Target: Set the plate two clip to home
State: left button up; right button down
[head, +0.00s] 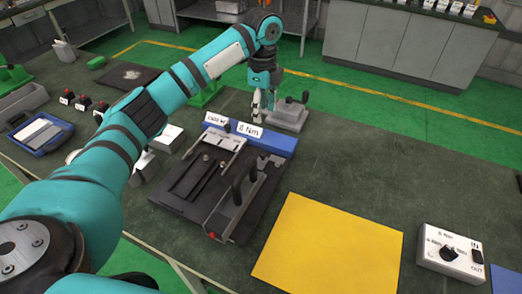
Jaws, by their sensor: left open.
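A dark fixture plate (176,193) lies on the green worktable, with a metal bar across its back and a black-handled clamp (236,192) on its right side. A small grey block with a black lever (287,115) stands behind the blue strip at the back. I cannot tell which of these parts is the plate two clip. My left gripper (260,116) points down just left of the grey block, open and with nothing seen in it. I cannot tell whether it touches the block. My right gripper is not in view.
A yellow sheet (328,246) lies right of the fixture. A white dial box (450,250) stands at the right. A blue tray (40,134) is at the left.

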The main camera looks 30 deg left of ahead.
aim_at(263, 152)
pick_arm(q)
jog(key=f+p, duration=0.3)
jog(key=f, duration=1.3)
jog(key=shift+d+f, duration=0.1)
jog(key=shift+d, duration=0.1)
jog(key=shift+f, duration=0.55)
grip_shut()
